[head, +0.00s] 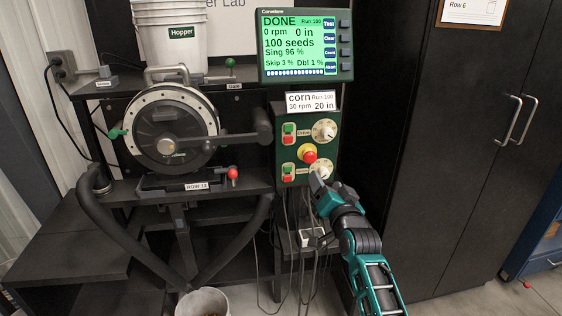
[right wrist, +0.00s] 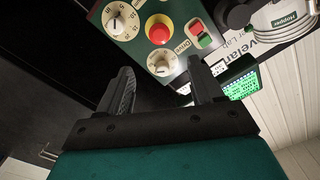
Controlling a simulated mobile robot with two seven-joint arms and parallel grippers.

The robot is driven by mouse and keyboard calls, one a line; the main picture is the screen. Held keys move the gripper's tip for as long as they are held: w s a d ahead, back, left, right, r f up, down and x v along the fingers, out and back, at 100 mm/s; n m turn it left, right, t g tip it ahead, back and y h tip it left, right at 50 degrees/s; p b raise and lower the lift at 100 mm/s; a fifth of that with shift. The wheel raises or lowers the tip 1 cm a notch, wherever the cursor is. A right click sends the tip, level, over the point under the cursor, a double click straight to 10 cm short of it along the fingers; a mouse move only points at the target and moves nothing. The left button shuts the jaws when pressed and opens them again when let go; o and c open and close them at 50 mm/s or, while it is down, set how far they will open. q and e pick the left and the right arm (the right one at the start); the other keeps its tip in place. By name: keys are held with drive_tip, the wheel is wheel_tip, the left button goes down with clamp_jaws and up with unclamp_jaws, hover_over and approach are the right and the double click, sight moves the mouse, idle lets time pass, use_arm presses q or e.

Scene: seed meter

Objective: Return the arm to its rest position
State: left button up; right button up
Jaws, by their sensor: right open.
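My right gripper (head: 318,183) is in front of the lower right part of the green control panel (head: 300,118), close to the lower dial (head: 321,173), and partly covers it. In the right wrist view the two dark fingers of the gripper (right wrist: 162,82) stand apart with nothing held between them. That view shows the panel turned over, with two white dials (right wrist: 117,20) and a red button (right wrist: 160,30) beyond the fingertips. I cannot tell whether a fingertip touches the dial. My left gripper is not in view.
The monitor (head: 305,45) above the panel reads DONE and 100 seeds. The round seed meter (head: 166,132) sits left, under the white hopper (head: 170,37). Cables hang below the panel, and a bucket (head: 203,303) stands on the floor. A black cabinet (head: 450,150) stands right.

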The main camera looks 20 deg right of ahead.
drive_tip(key=s+a+f+n+g+y, duration=0.2)
drive_tip(key=s+a+f+n, duration=0.1)
drive_tip(key=s+a+f, duration=0.2)
drive_tip(key=s+a+f+n+g+y, duration=0.2)
drive_tip(key=s+a+f+n, duration=0.2)
drive_tip(key=s+f, duration=0.5)
drive_tip(key=s+a+f+n+g+y, duration=0.2)
drive_tip(key=s+a+f+n, duration=0.2)
drive_tip(key=s+a+f, duration=0.3)
drive_tip(key=s, duration=0.5)
drive_tip(key=shift+s+a+f+g, duration=0.15)
drive_tip(key=shift+s+a+g, duration=0.15)
drive_tip(key=shift+s+g, duration=0.1)
